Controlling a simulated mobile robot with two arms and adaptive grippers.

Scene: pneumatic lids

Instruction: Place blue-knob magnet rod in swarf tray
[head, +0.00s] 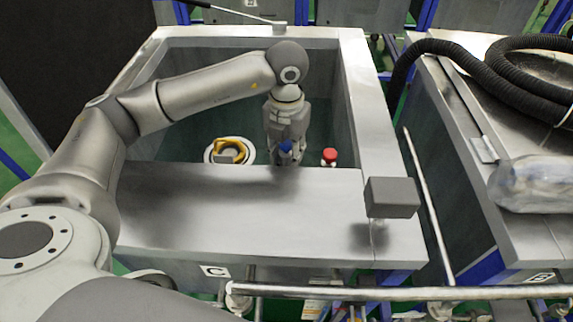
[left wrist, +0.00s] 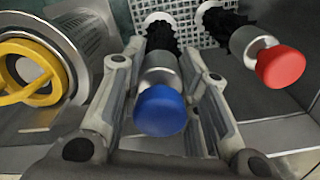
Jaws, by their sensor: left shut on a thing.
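My left gripper (head: 287,152) reaches down into the open grey tank. The rod's far end is partly hidden. A red-knob rod (left wrist: 281,67) stands apart to the right; it also shows in the head view (head: 329,154). I cannot make out a swarf tray for certain. My right gripper is not in view.
A round fitting with a yellow handle (head: 230,150) lies left of the gripper inside the tank. The tank's walls (head: 362,125) enclose the arm's end. A grey block (head: 392,197) stands at the front right corner. Black hoses (head: 470,48) lie on the right unit.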

